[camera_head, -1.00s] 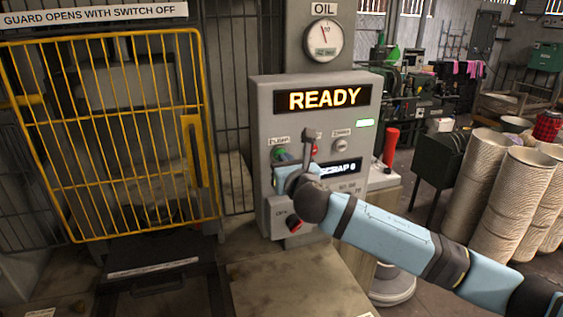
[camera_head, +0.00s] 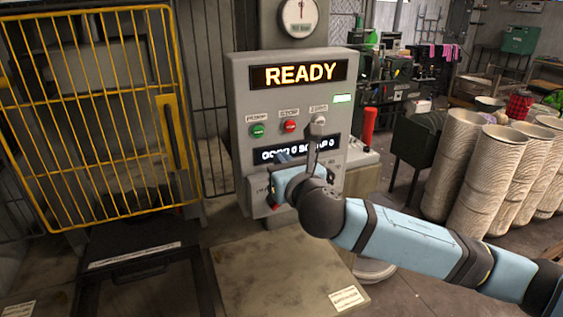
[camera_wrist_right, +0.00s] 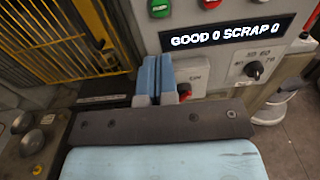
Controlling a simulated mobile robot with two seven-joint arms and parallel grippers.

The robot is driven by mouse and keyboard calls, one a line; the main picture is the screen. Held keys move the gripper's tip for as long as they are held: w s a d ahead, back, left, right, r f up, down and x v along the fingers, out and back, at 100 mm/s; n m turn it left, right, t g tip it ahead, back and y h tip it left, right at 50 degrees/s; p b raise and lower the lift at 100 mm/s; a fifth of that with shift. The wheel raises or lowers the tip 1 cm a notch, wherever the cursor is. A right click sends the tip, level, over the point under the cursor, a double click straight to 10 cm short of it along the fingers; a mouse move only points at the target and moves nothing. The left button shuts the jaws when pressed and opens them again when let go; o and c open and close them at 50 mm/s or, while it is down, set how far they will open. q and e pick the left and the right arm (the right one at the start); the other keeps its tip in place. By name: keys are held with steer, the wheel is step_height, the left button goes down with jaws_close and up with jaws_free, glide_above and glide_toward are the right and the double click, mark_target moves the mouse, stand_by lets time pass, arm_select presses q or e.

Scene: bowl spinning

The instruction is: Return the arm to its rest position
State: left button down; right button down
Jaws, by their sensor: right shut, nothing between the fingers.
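My right arm comes in from the lower right in the head view. Its gripper (camera_head: 284,160) is in front of the lower part of the grey control panel (camera_head: 240,90), partly hidden behind my wrist. In the right wrist view the two blue fingers (camera_wrist_right: 155,78) are together with nothing between them. They point at the panel's lower area, below the display (camera_wrist_right: 240,32) reading "GOOD 0 SCRAP 0". The green button (camera_head: 257,130) and red button (camera_head: 289,126) are uncovered. The upper display (camera_head: 299,74) reads "READY". My left gripper is not in view.
A yellow barred guard (camera_head: 95,115) stands at the left. A red cylinder (camera_head: 369,126) rises right of the panel. Stacks of pale bowls (camera_head: 485,180) stand at the right. A flat plate (camera_head: 270,265) lies below the panel, with a clear top.

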steer(key=shift+s+r, duration=0.1)
steer(key=shift+s, duration=0.05)
steer(key=s+d+f+m+g+y, duration=0.15)
steer(key=s+f+m, duration=0.35)
steer(key=f+m, duration=0.55)
steer(key=s+d+f+m+g+h, duration=0.1)
steer(key=s+f+m+g, duration=0.25)
steer(key=f+m, duration=0.75)
steer(key=s+d+f+m+h, duration=0.1)
steer(key=s+d+f+m, duration=0.3)
steer(key=s+f, duration=0.3)
steer(key=s+d+f+m+h, duration=0.1)
steer(key=s+d+f+m, duration=0.4)
steer(key=s+f+m, duration=0.1)
steer(key=s+d+f+m+g+h, duration=0.1)
steer(key=s+d+f+m, duration=0.3)
steer(key=s+f, duration=0.5)
steer(key=shift+d+f+m, duration=0.2)
steer(key=shift+f+m, duration=0.35)
